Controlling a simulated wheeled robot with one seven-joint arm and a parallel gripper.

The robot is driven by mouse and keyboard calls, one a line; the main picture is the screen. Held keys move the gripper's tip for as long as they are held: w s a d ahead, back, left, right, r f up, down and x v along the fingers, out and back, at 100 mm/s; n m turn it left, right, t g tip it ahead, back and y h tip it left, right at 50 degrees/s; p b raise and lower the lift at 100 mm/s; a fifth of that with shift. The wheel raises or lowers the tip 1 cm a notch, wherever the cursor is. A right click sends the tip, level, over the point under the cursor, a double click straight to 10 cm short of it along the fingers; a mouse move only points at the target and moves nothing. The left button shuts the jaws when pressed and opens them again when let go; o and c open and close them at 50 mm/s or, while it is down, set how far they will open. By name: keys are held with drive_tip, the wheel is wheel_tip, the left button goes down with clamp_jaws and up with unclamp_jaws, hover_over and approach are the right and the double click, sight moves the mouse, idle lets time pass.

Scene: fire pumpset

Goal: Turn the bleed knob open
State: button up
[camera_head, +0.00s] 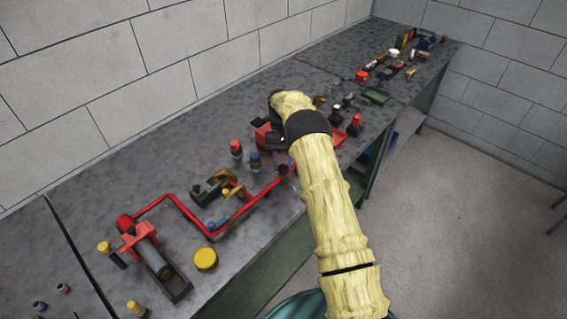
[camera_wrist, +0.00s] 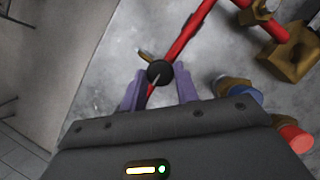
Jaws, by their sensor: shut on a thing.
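The bleed knob (camera_wrist: 159,72) is a round black knob with a pale line on it, beside the red pipe (camera_wrist: 190,35) in the wrist view. My gripper (camera_wrist: 160,80) has its two purple fingers on either side of the knob and is shut on it. In the head view my gripper (camera_head: 284,160) reaches down at the right end of the red pipe (camera_head: 181,205), and my arm hides part of this area. A small brass piece (camera_wrist: 145,57) sits just beyond the knob in the wrist view.
Red-topped (camera_head: 236,149) and blue-topped (camera_head: 255,161) parts stand close to my gripper. A red pump (camera_head: 140,236) and a yellow round cap (camera_head: 205,259) are at the lower left. Several small items lie along the far bench (camera_head: 330,62). The floor (camera_head: 450,210) at right is clear.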

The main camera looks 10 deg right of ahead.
drive_tip(key=n+h, duration=0.1)
drive_tip(key=n, duration=0.2)
drive_tip(key=n+h, duration=0.1)
drive_tip(key=n, duration=0.1)
drive_tip(key=shift+a+r+n+t, duration=0.1)
drive_tip(key=shift+a+n+t, duration=0.1)
drive_tip(key=shift+n+t, duration=0.15)
idle(0.3)
drive_tip(key=o, duration=1)
drive_tip(key=shift+c, duration=0.2)
